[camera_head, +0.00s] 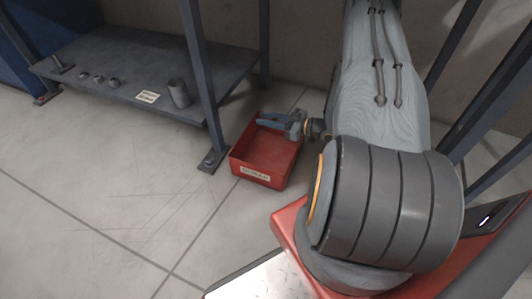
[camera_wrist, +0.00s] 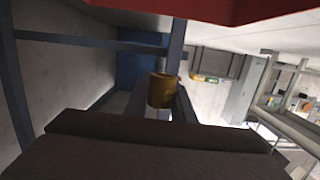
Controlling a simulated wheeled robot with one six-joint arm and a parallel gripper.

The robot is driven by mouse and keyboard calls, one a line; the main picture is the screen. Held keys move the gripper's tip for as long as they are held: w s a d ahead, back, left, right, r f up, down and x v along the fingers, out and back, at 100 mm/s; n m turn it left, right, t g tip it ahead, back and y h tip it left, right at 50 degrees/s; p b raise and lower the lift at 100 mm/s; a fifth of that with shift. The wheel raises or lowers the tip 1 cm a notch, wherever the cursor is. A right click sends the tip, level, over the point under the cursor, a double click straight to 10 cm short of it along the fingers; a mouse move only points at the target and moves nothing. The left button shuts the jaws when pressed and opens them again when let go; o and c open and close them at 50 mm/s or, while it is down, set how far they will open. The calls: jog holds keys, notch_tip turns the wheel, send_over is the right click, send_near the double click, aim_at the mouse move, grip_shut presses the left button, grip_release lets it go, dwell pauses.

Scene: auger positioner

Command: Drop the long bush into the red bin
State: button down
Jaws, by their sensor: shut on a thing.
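The red bin (camera_head: 262,172) stands on the floor, with a label on its near wall. My gripper (camera_head: 264,122) reaches in from the right over the far part of the bin. In the wrist view, my gripper (camera_wrist: 160,98) is shut on a brass-coloured cylinder, which I take for the long bush (camera_wrist: 162,90). The bush cannot be made out in the head view. A red surface, likely the bin (camera_wrist: 200,12), fills the top edge of the wrist view.
A dark low shelf (camera_head: 120,68) left of the bin carries a grey cylinder (camera_head: 179,93), a small label (camera_head: 147,97) and several small parts. A blue-grey post (camera_head: 203,75) rises close beside the bin's left side. The floor in front is clear.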

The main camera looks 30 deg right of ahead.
notch_tip(320, 180, down, 10)
jog(key=w+b, duration=0.1)
jog(key=b, duration=0.7)
jog(key=shift+w, duration=0.15)
jog(key=c, duration=1.4)
grip_release()
jog(key=shift+c, duration=0.2)
jog(key=shift+r, duration=0.1)
notch_tip(320, 180, up, 10)
jog(key=p, duration=0.5)
